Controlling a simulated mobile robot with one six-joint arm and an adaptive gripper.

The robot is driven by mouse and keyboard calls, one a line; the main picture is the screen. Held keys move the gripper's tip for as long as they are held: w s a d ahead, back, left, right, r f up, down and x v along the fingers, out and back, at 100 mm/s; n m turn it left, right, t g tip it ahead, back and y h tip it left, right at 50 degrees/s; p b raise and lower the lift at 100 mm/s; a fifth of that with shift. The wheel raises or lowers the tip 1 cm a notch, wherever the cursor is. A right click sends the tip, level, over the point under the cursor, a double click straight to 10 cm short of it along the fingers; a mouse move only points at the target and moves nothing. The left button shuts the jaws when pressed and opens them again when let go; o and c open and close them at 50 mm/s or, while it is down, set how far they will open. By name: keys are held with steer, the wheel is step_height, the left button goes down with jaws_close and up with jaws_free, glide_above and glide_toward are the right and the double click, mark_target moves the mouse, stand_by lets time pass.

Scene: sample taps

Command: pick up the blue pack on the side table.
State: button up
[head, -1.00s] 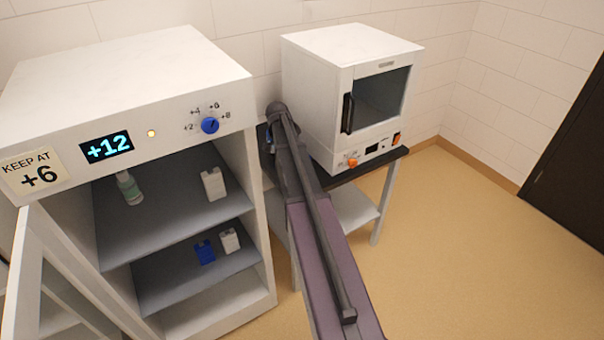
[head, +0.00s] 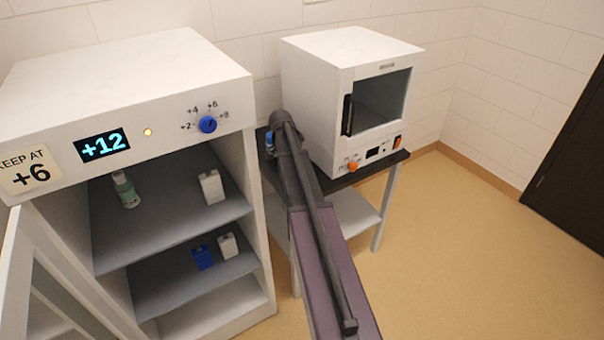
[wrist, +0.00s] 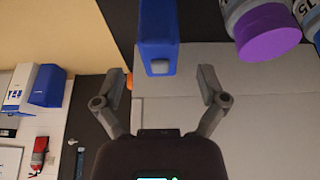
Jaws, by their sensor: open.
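The blue pack (wrist: 157,40) shows upright in the wrist view, in front of my gripper (wrist: 160,82). My gripper is open, with one finger to each side of the pack's near end; I cannot tell whether either touches it. In the head view a small blue patch of the pack (head: 269,141) shows at the left end of the side table (head: 335,183), beside the white oven. My arm covers most of that spot, and my fingers are hidden there.
Jars, one with a purple lid (wrist: 268,32), stand right of the pack in the wrist view. The white oven (head: 315,105) stands on the table. At left, an open cabinet (head: 245,180) holds a bottle (head: 126,190), white packs (head: 211,187) and another blue pack (head: 203,257).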

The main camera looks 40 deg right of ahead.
steer(key=shift+b+x, duration=2)
steer(key=shift+x, duration=0.4)
steer(key=shift+d, duration=0.1)
jaws_close()
